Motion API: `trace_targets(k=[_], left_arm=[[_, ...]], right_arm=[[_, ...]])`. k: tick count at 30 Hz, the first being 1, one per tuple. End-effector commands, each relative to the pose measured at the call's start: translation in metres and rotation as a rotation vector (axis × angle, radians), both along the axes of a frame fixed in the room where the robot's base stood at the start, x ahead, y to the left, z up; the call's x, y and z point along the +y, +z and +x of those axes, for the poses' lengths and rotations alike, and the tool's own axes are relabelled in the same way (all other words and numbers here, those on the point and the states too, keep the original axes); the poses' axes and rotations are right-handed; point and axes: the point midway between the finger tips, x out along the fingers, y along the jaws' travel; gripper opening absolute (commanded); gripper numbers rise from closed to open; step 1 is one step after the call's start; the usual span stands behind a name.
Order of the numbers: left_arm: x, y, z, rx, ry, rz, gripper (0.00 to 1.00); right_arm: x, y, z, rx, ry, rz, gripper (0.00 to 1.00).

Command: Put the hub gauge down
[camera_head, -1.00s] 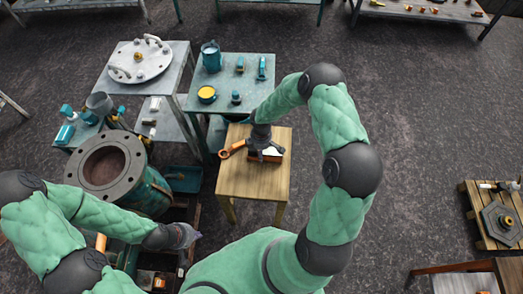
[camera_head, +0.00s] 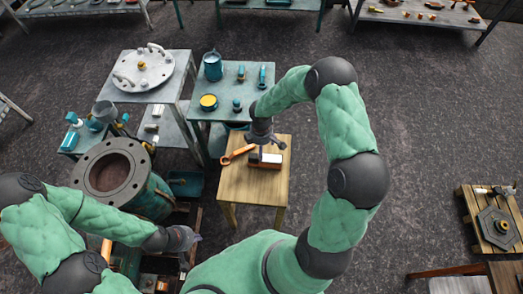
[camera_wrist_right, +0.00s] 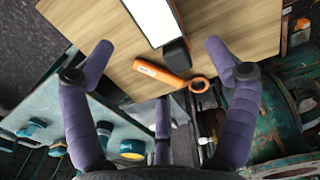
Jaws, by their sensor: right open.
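A box-like device with a white face, a dark end and orange sides, which I take to be the hub gauge (camera_head: 268,162), lies on the small wooden table (camera_head: 250,187). In the right wrist view its white face (camera_wrist_right: 152,18) shows between my fingers, cut off by the top edge. My right gripper (camera_head: 267,141) is just above the device, open and apart from it. The right wrist view shows its fingers (camera_wrist_right: 160,74) spread wide with nothing between them. My left gripper (camera_head: 187,238) is low at the left, near the flanged cylinder; its finger gap is unclear.
An orange ring-ended tool (camera_head: 237,154) lies beside the device. A grey-blue table (camera_head: 232,82) with a mug and small parts stands behind. A large flanged cylinder (camera_head: 137,172) stands at left. The floor to the right (camera_head: 420,140) is clear.

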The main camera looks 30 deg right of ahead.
Motion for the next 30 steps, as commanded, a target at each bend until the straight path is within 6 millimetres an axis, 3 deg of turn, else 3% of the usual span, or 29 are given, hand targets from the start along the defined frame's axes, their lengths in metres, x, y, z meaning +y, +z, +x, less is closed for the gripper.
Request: trace_targets(k=[1, 6, 11, 17, 24, 30], left_arm=[[0.0, 0.006, 0.0, 0.0, 0.0, 0.0, 0.0], [0.0, 0.011, 0.0, 0.0, 0.0, 0.0, 0.0], [0.0, 0.012, 0.0, 0.0, 0.0, 0.0, 0.0], [0.0, 0.012, 0.0, 0.0, 0.0, 0.0, 0.0], [0.0, 0.012, 0.0, 0.0, 0.0, 0.0, 0.0], [0.0, 0.012, 0.0, 0.0, 0.0, 0.0, 0.0]], right_arm=[[0.0, 0.011, 0.0, -0.001, 0.001, 0.0, 0.87], [0.001, 0.028, 0.0, 0.0, 0.001, 0.0, 0.87], [0.009, 0.026, -0.005, 0.005, -0.019, 0.022, 0.87], [0.066, -0.006, -0.037, 0.032, -0.212, 0.169, 0.87], [0.139, -0.039, -0.097, 0.104, -0.617, 0.329, 0.87], [0.169, -0.053, -0.148, 0.159, -0.962, 0.359, 0.87]])
